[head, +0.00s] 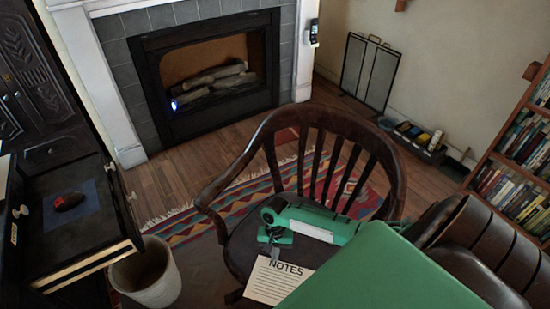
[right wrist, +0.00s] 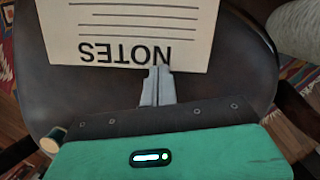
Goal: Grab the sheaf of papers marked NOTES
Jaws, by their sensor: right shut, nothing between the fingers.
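The NOTES sheaf (head: 276,284) is a cream sheet with ruled lines and black lettering, lying on the dark seat of a wooden chair. It shows upside down at the top of the right wrist view (right wrist: 125,20). My right gripper (head: 275,257) is over the seat at the sheaf's lettered edge. In the right wrist view its two grey fingers (right wrist: 159,73) are together and empty, their tips overlapping the edge near the N. I cannot tell whether they touch the paper. My left gripper is not in view.
The chair's curved slatted back (head: 335,124) and armrests surround the seat. A bin (head: 146,282) stands left of the chair, beside an open drawer (head: 90,225) with a mouse (head: 68,201). A bookcase (head: 515,165) is at right, a fireplace (head: 208,75) behind.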

